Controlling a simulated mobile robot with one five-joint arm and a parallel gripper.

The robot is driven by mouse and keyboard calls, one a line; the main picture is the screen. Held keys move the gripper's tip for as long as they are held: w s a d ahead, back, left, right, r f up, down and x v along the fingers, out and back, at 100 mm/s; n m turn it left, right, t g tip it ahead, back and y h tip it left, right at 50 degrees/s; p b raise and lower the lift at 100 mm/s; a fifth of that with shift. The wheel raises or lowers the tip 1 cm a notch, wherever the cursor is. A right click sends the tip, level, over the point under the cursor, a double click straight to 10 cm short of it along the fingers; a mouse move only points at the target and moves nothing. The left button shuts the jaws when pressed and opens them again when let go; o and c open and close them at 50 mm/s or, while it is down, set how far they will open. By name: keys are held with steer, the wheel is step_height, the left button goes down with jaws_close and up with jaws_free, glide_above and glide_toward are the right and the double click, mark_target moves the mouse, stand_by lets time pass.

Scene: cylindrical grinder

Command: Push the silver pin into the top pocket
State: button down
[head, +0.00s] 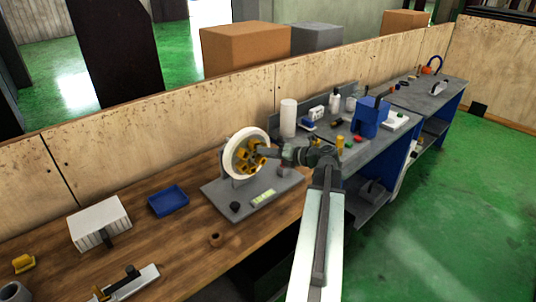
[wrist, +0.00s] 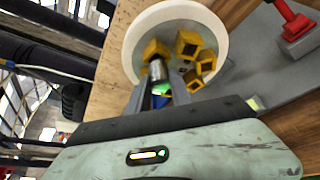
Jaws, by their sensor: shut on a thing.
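A white wheel (head: 246,152) with several yellow square pockets (head: 251,165) on its face stands upright on a grey base plate (head: 222,198). In the wrist view the white wheel rim (wrist: 133,62) encircles the yellow pockets (wrist: 189,44). My gripper (head: 272,153) reaches the wheel from the right. In the wrist view my gripper (wrist: 160,88) is shut on the silver pin (wrist: 157,70). The pin's far end overlaps the lower edge of the left yellow pocket (wrist: 155,48). Whether it is inside cannot be told. My gripper hides the pin in the head view.
A blue tray (head: 168,201) and a white box (head: 99,224) are on the wooden bench left of the wheel. A black knob (head: 235,207) sits on the base plate. A white cylinder (head: 288,118) stands behind my gripper.

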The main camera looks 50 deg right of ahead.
steer(key=shift+w+d, duration=0.1)
steer(key=shift+w, duration=0.85)
steer(key=c, duration=1.1)
jaws_free()
steer(key=p+v, duration=0.2)
steer(key=v, duration=0.6)
steer(key=shift+f, duration=0.1)
